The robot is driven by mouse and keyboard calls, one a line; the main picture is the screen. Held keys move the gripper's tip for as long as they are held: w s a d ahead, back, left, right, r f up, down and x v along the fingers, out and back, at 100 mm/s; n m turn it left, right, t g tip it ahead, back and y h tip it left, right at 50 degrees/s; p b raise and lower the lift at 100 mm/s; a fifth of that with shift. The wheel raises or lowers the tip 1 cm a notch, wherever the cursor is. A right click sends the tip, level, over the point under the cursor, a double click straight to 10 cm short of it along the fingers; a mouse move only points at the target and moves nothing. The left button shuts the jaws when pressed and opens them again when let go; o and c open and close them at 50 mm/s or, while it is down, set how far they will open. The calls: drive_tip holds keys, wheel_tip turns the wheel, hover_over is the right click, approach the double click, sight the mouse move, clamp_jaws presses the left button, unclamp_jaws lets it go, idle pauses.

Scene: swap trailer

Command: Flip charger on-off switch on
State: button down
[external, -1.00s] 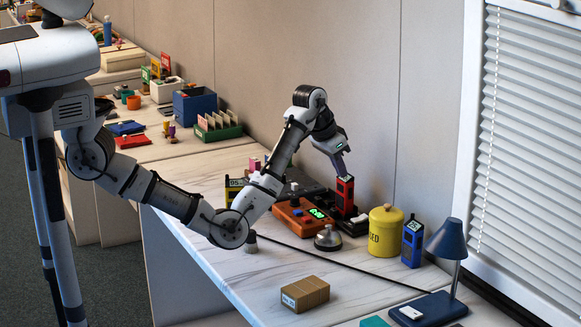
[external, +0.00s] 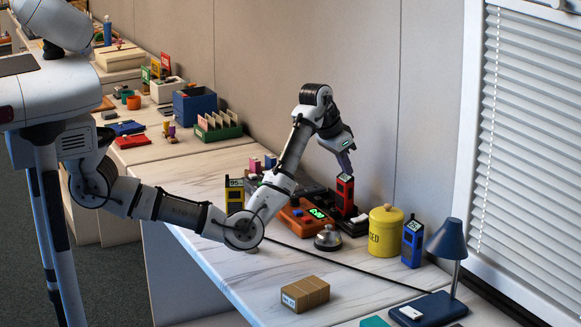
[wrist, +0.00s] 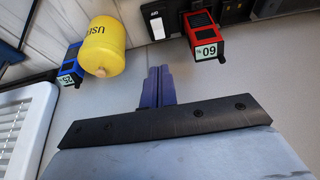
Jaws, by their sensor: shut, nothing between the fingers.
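A black charger bank stands against the wall, with a red handset (external: 345,192) upright in it, also in the wrist view (wrist: 203,36). A white switch (external: 360,217) sits on the charger's right end; in the wrist view a white rocker (wrist: 157,27) shows on a black panel (wrist: 168,13) beside the red handset. I cannot tell its on or off position. My gripper (external: 347,168) points down near the top of the red handset. In the wrist view its purple fingers (wrist: 158,75) are together, empty and apart from the switch.
A yellow canister (external: 385,232) and a blue handset (external: 411,243) stand right of the charger. An orange unit (external: 292,222) with a green display and a bell (external: 328,239) are in front. A cardboard box (external: 305,294) and blue lamp (external: 447,240) are nearer. The table's front middle is mostly clear.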

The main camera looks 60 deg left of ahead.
sight(365, 215)
drive_tip(key=p+x, duration=0.1)
drive_tip(key=x, duration=1.3)
drive_tip(key=shift+s+f, duration=0.1)
drive_tip(key=shift+s, duration=0.1)
drive_tip(key=shift+w+a+f+p, duration=0.1)
drive_tip(key=shift+w+p, duration=0.1)
drive_tip(key=shift+p, duration=0.25)
drive_tip(key=shift+s, duration=0.15)
drive_tip(key=shift+s+p, duration=0.3)
drive_tip(key=shift+s, duration=0.4)
